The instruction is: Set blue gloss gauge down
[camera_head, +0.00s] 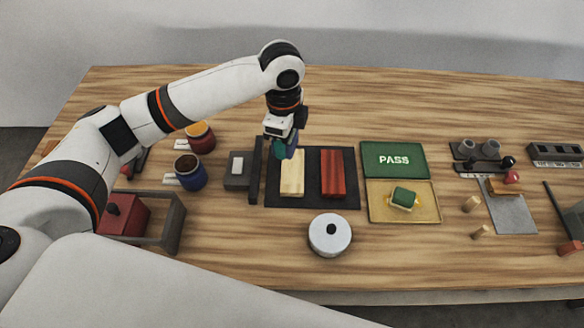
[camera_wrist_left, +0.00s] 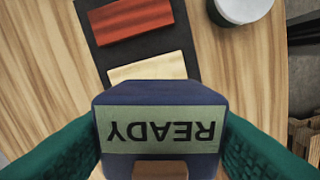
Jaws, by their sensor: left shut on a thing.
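My left gripper (camera_head: 284,152) is shut on a dark blue block with a pale READY label, which I take for the blue gloss gauge (camera_wrist_left: 160,98). In the left wrist view the label reads upside down, between the teal fingers of the gripper (camera_wrist_left: 160,150). In the head view the gripper hangs over the left part of a black mat (camera_head: 312,190), at the far end of a pale wooden strip (camera_head: 292,185); the gauge is mostly hidden by the fingers there. I cannot tell whether it touches anything below. My right gripper is out of view.
A red-lacquered strip (camera_head: 333,176) lies beside the pale strip. A dark upright bar (camera_head: 256,172) and a grey block (camera_head: 238,168) stand left of the mat. A round white pot (camera_head: 330,236) is in front. A green PASS panel (camera_head: 394,160) and yellow tray (camera_head: 423,212) lie right.

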